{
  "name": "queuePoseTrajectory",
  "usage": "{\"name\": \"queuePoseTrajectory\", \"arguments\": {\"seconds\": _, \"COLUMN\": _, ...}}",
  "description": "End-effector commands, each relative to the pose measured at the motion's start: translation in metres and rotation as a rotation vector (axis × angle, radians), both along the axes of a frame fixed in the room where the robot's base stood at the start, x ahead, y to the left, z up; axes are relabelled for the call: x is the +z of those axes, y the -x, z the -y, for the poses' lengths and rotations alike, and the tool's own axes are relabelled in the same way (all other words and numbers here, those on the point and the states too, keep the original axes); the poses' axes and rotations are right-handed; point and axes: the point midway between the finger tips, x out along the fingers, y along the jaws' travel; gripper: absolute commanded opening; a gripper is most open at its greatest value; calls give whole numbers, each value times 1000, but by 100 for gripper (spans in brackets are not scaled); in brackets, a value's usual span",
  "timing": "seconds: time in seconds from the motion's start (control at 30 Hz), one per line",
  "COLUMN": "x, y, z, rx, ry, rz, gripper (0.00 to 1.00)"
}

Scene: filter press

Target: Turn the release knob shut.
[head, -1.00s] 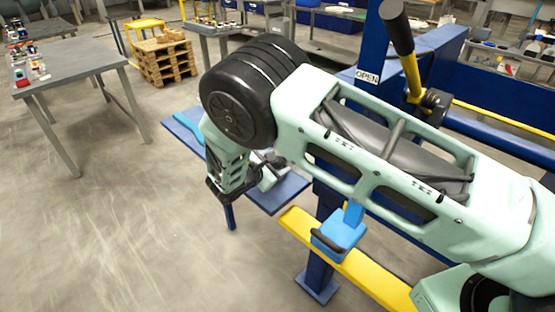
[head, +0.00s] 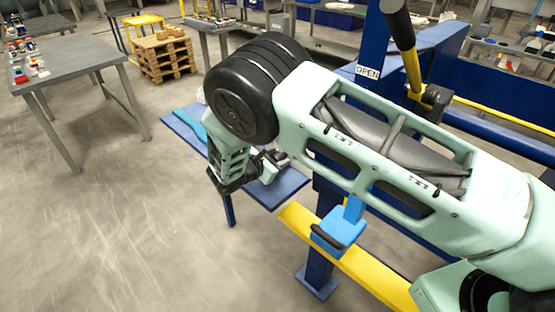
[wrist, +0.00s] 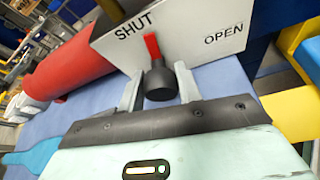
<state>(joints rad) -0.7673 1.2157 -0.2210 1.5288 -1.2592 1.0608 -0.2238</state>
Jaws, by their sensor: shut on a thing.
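The release knob (wrist: 160,82) is a dark round knob with a red pointer (wrist: 152,46) in the wrist view. It stands in front of a white plate (wrist: 190,38) marked SHUT at left and OPEN at right. The red pointer points up, slightly left, between the two words and nearer to SHUT. My gripper (wrist: 158,90) has one finger on each side of the knob and is shut on it. In the head view my arm hides the knob, and the gripper's fingers are hard to make out.
A red cylinder (wrist: 70,68) lies left of the plate in the wrist view. The blue table (head: 285,190) is under my wrist in the head view. A yellow beam (head: 370,275) with a blue block (head: 338,232) and a black-gripped lever (head: 405,45) are to the right.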

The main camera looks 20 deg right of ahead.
Motion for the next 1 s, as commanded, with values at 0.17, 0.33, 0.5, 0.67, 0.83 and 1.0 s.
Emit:
{"name": "queuePoseTrajectory", "arguments": {"seconds": 0.17, "x": -1, "y": -1, "z": -1, "rx": 0, "ry": 75, "rz": -125, "gripper": 12}}
{"name": "queuePoseTrajectory", "arguments": {"seconds": 0.33, "x": 0, "y": -1, "z": -1, "rx": 0, "ry": 120, "rz": -203, "gripper": 12}}
{"name": "queuePoseTrajectory", "arguments": {"seconds": 0.5, "x": 0, "y": -1, "z": -1, "rx": 2, "ry": 130, "rz": -222, "gripper": 12}}
{"name": "queuePoseTrajectory", "arguments": {"seconds": 0.67, "x": 0, "y": -1, "z": -1, "rx": 2, "ry": 130, "rz": -220, "gripper": 12}}
{"name": "queuePoseTrajectory", "arguments": {"seconds": 0.83, "x": 0, "y": -1, "z": -1, "rx": 2, "ry": 129, "rz": -220, "gripper": 56}}
{"name": "queuePoseTrajectory", "arguments": {"seconds": 1.0, "x": 0, "y": -1, "z": -1, "rx": 2, "ry": 129, "rz": -220, "gripper": 56}}
